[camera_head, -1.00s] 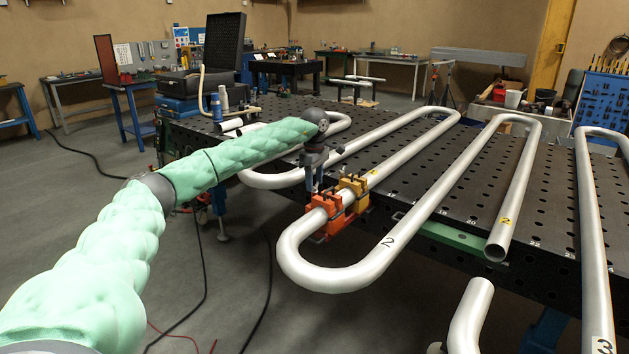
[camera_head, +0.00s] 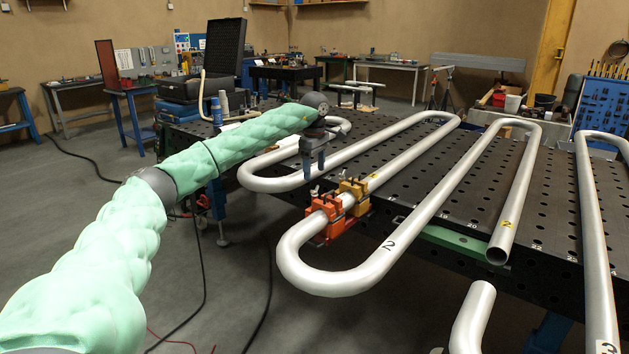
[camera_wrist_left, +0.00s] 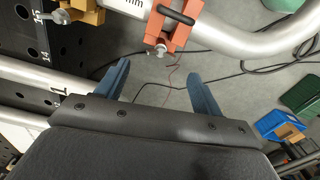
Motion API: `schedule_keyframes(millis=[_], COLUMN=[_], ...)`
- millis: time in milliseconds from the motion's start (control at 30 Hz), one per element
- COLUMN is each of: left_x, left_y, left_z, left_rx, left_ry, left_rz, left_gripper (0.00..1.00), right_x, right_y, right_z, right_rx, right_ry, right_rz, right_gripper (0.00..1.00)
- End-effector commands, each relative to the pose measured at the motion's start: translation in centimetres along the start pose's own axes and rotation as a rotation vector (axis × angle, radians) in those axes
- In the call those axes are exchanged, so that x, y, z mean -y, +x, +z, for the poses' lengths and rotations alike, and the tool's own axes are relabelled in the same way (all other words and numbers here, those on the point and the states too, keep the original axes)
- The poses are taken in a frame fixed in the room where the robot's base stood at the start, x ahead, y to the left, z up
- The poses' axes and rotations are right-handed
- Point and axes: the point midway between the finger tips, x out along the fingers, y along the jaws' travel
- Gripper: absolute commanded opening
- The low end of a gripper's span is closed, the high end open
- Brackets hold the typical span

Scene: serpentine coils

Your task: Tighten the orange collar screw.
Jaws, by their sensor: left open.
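The orange collar (camera_head: 326,215) is clamped around the serpentine pipe marked 2 (camera_head: 345,278), near its left bend. Dark screws or handles stand up from the collar's top. In the left wrist view the orange collar (camera_wrist_left: 170,27) is at the top, with a dark bar across it and a metal screw end (camera_wrist_left: 160,50) at its lower side. My left gripper (camera_head: 314,176) is above and just left of the collar, apart from it. In the wrist view its two blue-grey fingers (camera_wrist_left: 160,85) are spread with nothing between them. My right gripper is not in view.
A yellow collar (camera_head: 353,196) sits on the same pipe right behind the orange one. Other bent pipes lie on the black perforated table (camera_head: 450,240). Open floor (camera_head: 240,290) lies left of the table, with cables on it.

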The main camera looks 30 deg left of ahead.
Motion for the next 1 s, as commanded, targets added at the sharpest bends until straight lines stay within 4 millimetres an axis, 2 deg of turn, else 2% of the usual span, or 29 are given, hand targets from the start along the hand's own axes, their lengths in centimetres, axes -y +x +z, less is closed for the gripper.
schedule_keyframes(millis=[100, 300, 833, 1000], left_x=[-0.1, 0.0, 0.0, -0.2], left_y=[-1.4, -2.4, -2.4, -2.4], left_z=[0.0, 0.0, 0.0, 0.0], left_rx=[0.001, 0.000, 0.000, 0.004], left_ry=[0.000, 0.000, -0.003, -0.061], left_rz=[0.002, 0.000, 0.000, 0.011], left_gripper=[0.67, 0.67, 0.67, 0.67], right_x=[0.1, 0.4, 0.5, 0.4], right_y=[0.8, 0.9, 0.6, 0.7], right_z=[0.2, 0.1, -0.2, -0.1], right_rx=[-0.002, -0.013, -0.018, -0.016], right_ry=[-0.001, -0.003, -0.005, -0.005], right_rz=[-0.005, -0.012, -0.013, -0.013], right_gripper=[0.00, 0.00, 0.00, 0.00])
